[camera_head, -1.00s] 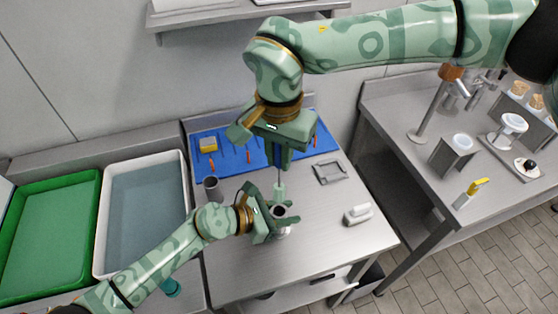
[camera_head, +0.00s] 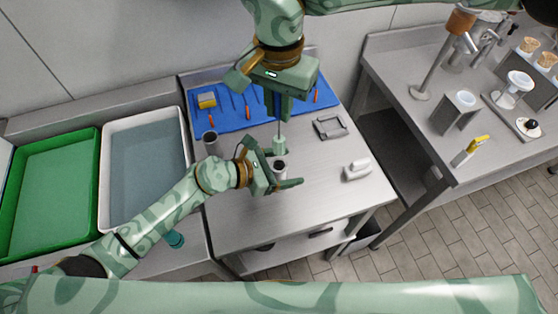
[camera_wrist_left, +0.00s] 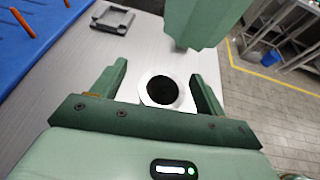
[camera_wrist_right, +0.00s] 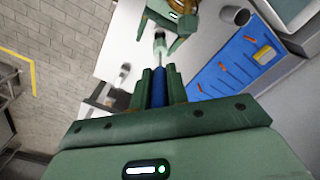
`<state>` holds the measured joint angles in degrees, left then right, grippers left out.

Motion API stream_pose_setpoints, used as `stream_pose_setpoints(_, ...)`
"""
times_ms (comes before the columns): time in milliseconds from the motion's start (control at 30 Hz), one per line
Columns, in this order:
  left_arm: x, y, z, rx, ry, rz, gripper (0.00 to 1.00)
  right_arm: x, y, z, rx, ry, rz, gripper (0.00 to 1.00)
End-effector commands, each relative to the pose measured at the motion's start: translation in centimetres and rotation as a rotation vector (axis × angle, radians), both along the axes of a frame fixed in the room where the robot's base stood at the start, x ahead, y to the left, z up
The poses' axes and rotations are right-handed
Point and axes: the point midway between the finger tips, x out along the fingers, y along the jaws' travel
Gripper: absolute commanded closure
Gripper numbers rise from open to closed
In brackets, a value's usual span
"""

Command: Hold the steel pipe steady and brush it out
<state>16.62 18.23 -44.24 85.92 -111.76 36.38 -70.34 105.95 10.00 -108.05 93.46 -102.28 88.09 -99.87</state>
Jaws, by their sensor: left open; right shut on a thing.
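The steel pipe (camera_head: 280,164) stands upright on the steel table, its round open top facing up. In the left wrist view the pipe's pale rim and dark opening (camera_wrist_left: 160,91) lie between the fingers. My left gripper (camera_head: 286,165) is open, one finger on each side of the pipe, with gaps showing. My right gripper (camera_head: 280,110) is above, shut on the brush. The brush's thin rod (camera_head: 280,128) points down towards the left gripper. Its blue handle shows in the right wrist view (camera_wrist_right: 158,90). I cannot tell whether the brush tip is inside the pipe.
Another dark open cylinder (camera_head: 210,143) stands left of the pipe. A blue mat (camera_head: 230,118) behind holds a yellow sponge (camera_head: 207,100) and several orange-handled tools. A grey square holder (camera_head: 330,127) and a white object (camera_head: 356,170) are right. Water-filled white (camera_head: 104,190) and green (camera_head: 10,225) tubs stand left.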

Motion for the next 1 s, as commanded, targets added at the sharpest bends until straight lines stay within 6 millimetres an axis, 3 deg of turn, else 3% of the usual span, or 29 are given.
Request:
stream_pose_setpoints(267, 0.0, 0.0, 0.0, 0.0, 0.0, 0.0, 0.27, 0.0, 0.0, 0.0, 0.0, 0.0, 0.0, 1.0)
stream_pose_setpoints(367, 0.0, 0.0, 0.0, 0.0, 0.0, 0.0, 0.01, 0.0, 0.0, 0.0, 0.0, 0.0, 0.0, 1.0)
stream_pose_setpoints(667, 0.0, 0.2, 0.1, 0.0, 0.0, 0.0, 0.01, 0.0, 0.0, 0.0, 0.0, 0.0, 0.0, 1.0)
stream_pose_setpoints(767, -0.4, 1.1, 0.4, 0.001, 0.0, 0.001, 0.01, 0.0, 0.0, 0.0, 0.0, 0.0, 0.0, 1.0)
stream_pose_setpoints(1000, -2.3, 5.6, 2.4, 0.005, -0.001, -0.001, 0.01, 0.0, 0.0, 0.0, 0.0, 0.0, 0.0, 1.0)
